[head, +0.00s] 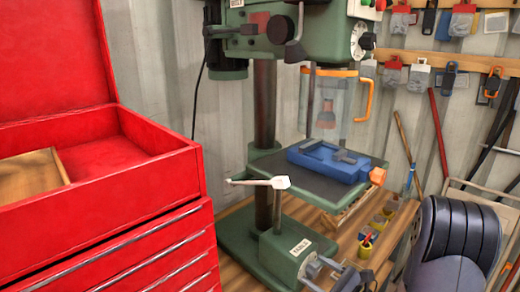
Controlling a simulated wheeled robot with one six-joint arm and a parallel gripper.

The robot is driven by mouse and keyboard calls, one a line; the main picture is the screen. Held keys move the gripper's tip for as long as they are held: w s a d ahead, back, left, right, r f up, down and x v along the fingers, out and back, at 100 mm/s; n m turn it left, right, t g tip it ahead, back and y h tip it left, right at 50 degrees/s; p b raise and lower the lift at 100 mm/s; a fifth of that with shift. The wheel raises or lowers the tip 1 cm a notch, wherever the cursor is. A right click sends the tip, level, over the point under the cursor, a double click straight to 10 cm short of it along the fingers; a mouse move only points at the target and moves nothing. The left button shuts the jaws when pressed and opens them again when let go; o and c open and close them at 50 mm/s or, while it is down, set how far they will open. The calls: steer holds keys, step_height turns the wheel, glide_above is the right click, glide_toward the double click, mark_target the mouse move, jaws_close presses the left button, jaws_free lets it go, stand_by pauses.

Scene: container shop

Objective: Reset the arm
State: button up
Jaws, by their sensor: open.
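My arm and gripper cannot be made out in the head view. A green drill press (265,120) stands in the middle on a wooden bench. A blue vise (328,160) sits on its dark table (290,180). A clear guard with an orange handle (367,98) hangs around the drill chuck, above the vise.
An open red tool chest (100,180) with drawers fills the left side. A grey metal fitting (318,268) lies at the bottom edge, partly cut off. A dark padded chair (455,240) stands at lower right. Tools hang on wall rails.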

steer(key=n, duration=0.6)
steer(key=shift+b, duration=0.3)
steer(key=shift+s+d, duration=0.4)
steer(key=shift+s, duration=0.05)
steer(key=shift+a, duration=0.1)
